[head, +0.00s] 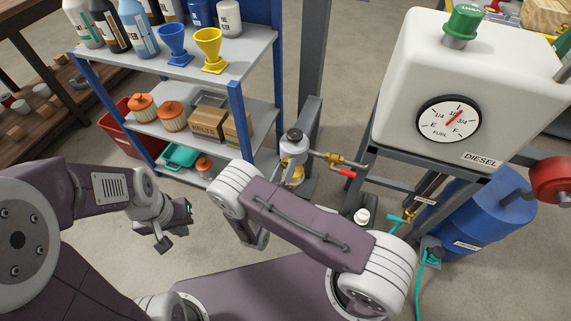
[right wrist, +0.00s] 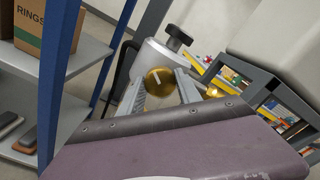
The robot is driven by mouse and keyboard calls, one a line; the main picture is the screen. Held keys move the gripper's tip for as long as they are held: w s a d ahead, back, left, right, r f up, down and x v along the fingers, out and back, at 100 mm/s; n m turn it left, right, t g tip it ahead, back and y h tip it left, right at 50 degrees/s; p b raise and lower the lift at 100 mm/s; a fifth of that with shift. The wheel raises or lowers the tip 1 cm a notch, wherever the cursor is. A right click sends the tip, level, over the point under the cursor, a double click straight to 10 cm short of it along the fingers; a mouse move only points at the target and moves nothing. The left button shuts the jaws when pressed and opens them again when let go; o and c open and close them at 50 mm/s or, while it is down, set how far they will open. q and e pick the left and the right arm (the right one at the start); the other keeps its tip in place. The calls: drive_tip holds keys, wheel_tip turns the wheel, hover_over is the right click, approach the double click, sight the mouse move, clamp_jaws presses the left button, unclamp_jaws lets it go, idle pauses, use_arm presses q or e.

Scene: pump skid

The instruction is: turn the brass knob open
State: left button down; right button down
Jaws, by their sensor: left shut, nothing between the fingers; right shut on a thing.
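In the right wrist view, the round brass knob (right wrist: 160,80) has a pale line mark across its face, slanting. It sits on the front of a silver cylindrical body (right wrist: 151,55) with a black cap on top. My right gripper (right wrist: 161,90) is shut on the knob, one finger on each side. In the head view, the silver body (head: 294,146) stands beyond my right arm, with a brass fitting and red lever (head: 344,171) to its right. My left gripper (head: 166,243) is shut and empty, over the floor at lower left.
A blue-post shelf (head: 236,100) with funnels, bottles, filters and boxes stands at left. A white diesel tank (head: 400,75) with a fuel gauge rises at right. A blue cylinder (head: 470,215) stands below it. A grey post (head: 312,60) stands behind the silver body.

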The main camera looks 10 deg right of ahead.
drive_tip(key=n+p, duration=0.1)
drive_tip(key=n, duration=0.2)
drive_tip(key=shift+n, duration=0.3)
drive_tip(key=shift+n+p, duration=0.45)
drive_tip(key=shift+n, duration=1.45)
drive_tip(key=shift+f, duration=0.1)
drive_tip(key=c, duration=0.8)
unclamp_jaws()
drive_tip(key=shift+c, duration=0.2)
drive_tip(key=p+v, duration=0.1)
drive_tip(key=v, duration=0.8)
drive_tip(key=shift+p, duration=0.4)
